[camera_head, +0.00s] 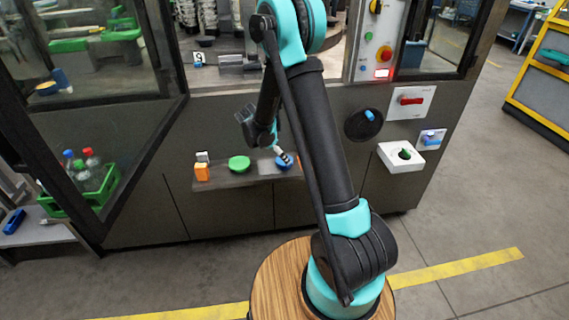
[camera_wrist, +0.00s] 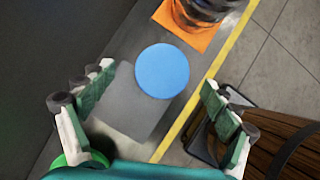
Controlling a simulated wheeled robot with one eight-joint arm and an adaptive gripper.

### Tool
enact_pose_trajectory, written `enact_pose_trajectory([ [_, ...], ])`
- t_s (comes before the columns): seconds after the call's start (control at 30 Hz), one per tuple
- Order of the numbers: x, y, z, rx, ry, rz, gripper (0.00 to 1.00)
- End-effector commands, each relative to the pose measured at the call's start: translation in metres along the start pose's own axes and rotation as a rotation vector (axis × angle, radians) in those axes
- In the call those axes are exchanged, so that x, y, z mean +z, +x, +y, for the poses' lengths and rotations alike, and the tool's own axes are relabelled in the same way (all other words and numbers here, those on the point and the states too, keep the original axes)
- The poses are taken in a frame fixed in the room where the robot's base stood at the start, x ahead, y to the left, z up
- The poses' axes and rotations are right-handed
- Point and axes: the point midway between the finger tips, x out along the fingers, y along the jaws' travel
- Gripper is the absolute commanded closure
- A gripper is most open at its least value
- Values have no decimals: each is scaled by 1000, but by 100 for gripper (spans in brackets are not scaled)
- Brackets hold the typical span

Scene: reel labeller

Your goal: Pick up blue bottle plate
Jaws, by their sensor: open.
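The blue bottle plate is a round, flat blue disc. In the wrist view the blue plate (camera_wrist: 162,71) lies at the end of a grey rectangle on a narrow shelf (camera_wrist: 118,48). My gripper (camera_wrist: 158,80) is open, with one finger left and one right of the plate in the picture; neither visibly touches it. In the head view the blue plate (camera_head: 284,163) shows in part at the shelf, just under my gripper (camera_head: 281,153), partly hidden by it and the arm.
A green disc (camera_head: 239,163) and an orange block (camera_head: 202,173) stand on the shelf to the left. In the wrist view an orange piece with dark round parts (camera_wrist: 190,35) lies beyond the blue plate. The machine's front wall (camera_head: 235,215) runs below the shelf.

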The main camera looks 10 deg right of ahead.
Motion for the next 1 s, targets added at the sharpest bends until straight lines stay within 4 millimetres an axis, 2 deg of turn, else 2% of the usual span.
enact_pose_trajectory([
  [0.1,-3,18,-3,-1,2,0,12],
  [0.3,-3,41,-5,-1,2,0,12],
  [0.6,-3,44,-5,0,0,0,13],
  [1.0,-3,43,-4,0,1,0,63],
])
